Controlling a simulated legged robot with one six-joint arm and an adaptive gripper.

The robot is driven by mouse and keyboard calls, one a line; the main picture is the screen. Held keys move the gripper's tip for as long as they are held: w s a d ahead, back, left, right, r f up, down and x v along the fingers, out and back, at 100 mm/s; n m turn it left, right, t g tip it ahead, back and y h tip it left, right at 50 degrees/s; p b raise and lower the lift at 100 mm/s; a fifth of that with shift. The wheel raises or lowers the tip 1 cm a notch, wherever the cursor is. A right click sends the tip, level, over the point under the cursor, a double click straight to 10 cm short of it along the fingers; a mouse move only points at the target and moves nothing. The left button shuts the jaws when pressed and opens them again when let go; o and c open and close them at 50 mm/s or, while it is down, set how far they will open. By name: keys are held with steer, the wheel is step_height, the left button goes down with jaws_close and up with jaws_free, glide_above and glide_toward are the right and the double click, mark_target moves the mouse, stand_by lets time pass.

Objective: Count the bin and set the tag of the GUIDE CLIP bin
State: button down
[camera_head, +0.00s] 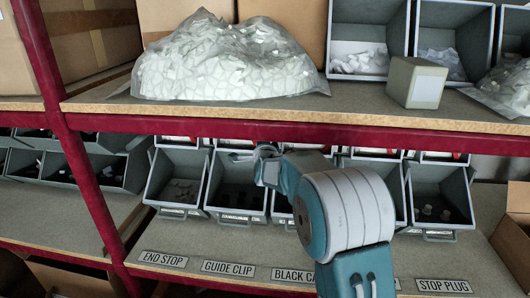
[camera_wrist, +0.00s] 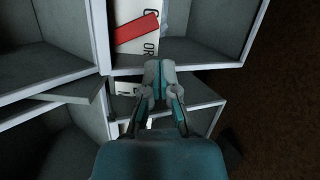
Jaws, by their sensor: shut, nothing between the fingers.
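The GUIDE CLIP bin (camera_head: 236,214) is a grey open bin on the lower shelf, above its printed GUIDE CLIP label (camera_head: 228,267). Its contents look dark and small and cannot be counted here. My gripper (camera_head: 246,155) is at the upper back of this bin, just below the red shelf beam. In the wrist view my gripper (camera_wrist: 158,68) is shut and empty, its fingertips at the lower edge of a white card with a red strip (camera_wrist: 136,29). Only parts of the letters on the card show. I cannot tell whether the fingertips touch the card.
The END STOP bin (camera_head: 176,211) stands to the left, and the STOP PLUG bin (camera_head: 440,225) to the right. My arm hides bins between. The red shelf beam (camera_head: 300,132) runs close above. A clear bag of white pieces (camera_head: 225,70) lies on the upper shelf.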

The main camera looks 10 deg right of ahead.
steer(key=s+a, duration=0.1)
steer(key=s, duration=0.8)
steer(key=shift+a, duration=0.3)
steer(key=shift+r, duration=0.1)
steer(key=s+f+n+g, duration=0.1)
steer(key=s+n+g, duration=0.3)
steer(key=s, duration=0.9)
steer(key=s+d+f+n+g, duration=0.1)
steer(key=s+n+g, duration=0.3)
steer(key=s, duration=1)
steer(key=s+d+f+n+g+y, duration=0.1)
steer(key=s+n+g, duration=0.3)
steer(key=s+n, duration=0.5)
steer(key=s, duration=0.5)
steer(key=shift+d+f, duration=0.25)
steer(key=shift+f, duration=0.05)
